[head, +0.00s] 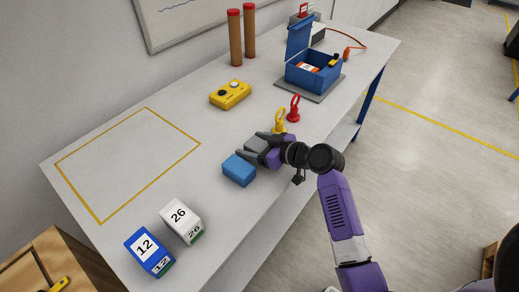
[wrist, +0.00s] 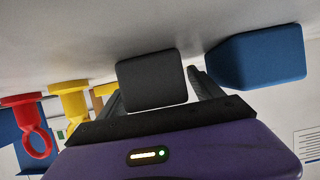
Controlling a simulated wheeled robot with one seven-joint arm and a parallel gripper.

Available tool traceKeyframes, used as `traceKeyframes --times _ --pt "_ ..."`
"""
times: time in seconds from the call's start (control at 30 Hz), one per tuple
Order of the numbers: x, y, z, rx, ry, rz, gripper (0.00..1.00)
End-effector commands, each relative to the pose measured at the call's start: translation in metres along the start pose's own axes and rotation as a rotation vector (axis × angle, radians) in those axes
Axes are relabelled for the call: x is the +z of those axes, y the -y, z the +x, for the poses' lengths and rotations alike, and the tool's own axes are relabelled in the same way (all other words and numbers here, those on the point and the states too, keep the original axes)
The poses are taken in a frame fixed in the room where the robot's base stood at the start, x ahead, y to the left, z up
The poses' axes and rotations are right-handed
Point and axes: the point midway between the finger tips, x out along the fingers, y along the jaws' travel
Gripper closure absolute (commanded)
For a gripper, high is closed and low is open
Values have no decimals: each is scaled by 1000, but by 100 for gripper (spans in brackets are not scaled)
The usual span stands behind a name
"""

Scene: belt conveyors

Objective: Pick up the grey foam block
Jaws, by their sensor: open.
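The grey foam block (head: 257,143) is on the white table, partly hidden by my gripper in the head view. In the wrist view the block (wrist: 152,79) is a dark grey shape in the middle, between my two fingers. My gripper (head: 256,150) is open, with its jaws reaching around the block. In the wrist view one finger of my gripper (wrist: 155,88) shows to the right of the block and part of the other to its left. I cannot tell whether either finger touches it.
A blue block (head: 239,169) sits close beside my gripper; it also shows in the wrist view (wrist: 256,58). A yellow padlock-like tag (head: 279,121) and a red one (head: 294,108) stand behind. A yellow device (head: 230,95) is farther back. The yellow-outlined area (head: 100,222) is empty.

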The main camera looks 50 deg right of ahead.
Motion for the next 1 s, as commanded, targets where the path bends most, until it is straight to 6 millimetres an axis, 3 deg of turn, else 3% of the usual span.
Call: traceKeyframes --times 0.03,0.3,0.37,0.67,1.0 --pt "0 0 0 0 0 0 26" --pt "0 0 0 0 0 1 80" --pt "0 0 0 0 0 1 89" --pt "-6 0 -3 -1 -1 0 89" --pt "-63 0 -26 0 -4 -4 89"
